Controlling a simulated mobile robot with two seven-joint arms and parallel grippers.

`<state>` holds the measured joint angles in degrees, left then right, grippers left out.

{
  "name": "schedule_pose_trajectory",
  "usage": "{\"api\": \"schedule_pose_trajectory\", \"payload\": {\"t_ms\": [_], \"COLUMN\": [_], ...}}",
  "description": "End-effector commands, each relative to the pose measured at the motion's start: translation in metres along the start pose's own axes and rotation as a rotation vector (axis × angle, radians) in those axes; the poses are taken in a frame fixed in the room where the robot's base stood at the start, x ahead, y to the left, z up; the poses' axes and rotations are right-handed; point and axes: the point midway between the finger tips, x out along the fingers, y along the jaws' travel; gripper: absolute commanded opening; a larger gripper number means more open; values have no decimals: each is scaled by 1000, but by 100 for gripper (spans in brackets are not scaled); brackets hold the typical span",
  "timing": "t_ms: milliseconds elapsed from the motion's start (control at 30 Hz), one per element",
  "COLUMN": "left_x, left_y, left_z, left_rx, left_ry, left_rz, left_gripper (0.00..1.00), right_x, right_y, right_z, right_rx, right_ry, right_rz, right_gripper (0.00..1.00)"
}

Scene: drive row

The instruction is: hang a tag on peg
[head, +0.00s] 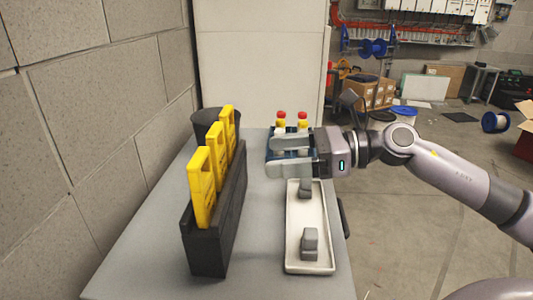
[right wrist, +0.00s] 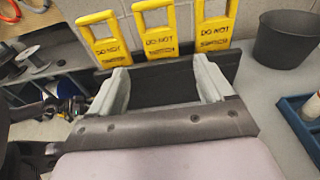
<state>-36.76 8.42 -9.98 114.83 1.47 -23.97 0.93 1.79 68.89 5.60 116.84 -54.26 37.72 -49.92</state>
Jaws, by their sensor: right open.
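Three yellow tags stand in a row in a black rack (head: 216,233): a near tag (head: 203,205), a middle tag (head: 218,155) and a far tag (head: 229,132). In the right wrist view they face me with "DO NOT" lettering, as a left tag (right wrist: 110,52), a middle tag (right wrist: 160,43) and a right tag (right wrist: 214,34). Each has an opening near its top. My right gripper (head: 268,156) is open and empty, right of the rack and apart from the tags; its fingers (right wrist: 163,78) point toward the rack. I cannot make out a peg. My left gripper is out of view.
A white tray (head: 292,225) with grey blocks (head: 310,243) lies at the right of the grey table (head: 262,270). A blue tray (head: 276,157) with red- and yellow-topped items is partly behind my gripper. A dark bin (head: 203,122) stands behind the rack, near the wall.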

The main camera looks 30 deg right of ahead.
Motion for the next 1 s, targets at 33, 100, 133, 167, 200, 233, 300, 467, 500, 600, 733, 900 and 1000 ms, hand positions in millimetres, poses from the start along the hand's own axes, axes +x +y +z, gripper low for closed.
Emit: {"api": "schedule_pose_trajectory", "payload": {"t_ms": [33,100,133,167,200,233,300,467,500,600,733,900,1000], "left_x": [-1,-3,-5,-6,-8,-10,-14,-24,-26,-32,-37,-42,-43], "left_y": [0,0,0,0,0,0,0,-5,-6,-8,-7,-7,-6], "left_z": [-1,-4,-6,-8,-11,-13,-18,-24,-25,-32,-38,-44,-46], "left_rx": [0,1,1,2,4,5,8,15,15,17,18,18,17], "left_ry": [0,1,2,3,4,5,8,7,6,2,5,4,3], "left_rz": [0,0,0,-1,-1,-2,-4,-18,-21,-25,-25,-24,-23], "left_gripper": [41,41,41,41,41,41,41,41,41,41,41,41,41], "right_x": [0,2,3,5,7,10,16,35,39,52,68,88,97], "right_y": [0,-1,-1,-1,-1,-2,-2,0,-1,-1,0,0,0], "right_z": [1,2,3,4,4,5,7,7,7,7,4,3,2], "right_rx": [0,2,3,3,3,4,4,2,3,3,1,1,3], "right_ry": [-1,-2,-2,-3,-4,-4,-5,-4,-5,-5,-4,-3,-3], "right_rz": [-1,-1,-1,-2,-3,-3,-3,0,-2,-1,0,1,0], "right_gripper": [81,81,81,81,81,81,81,81,81,81,81,81,81]}}
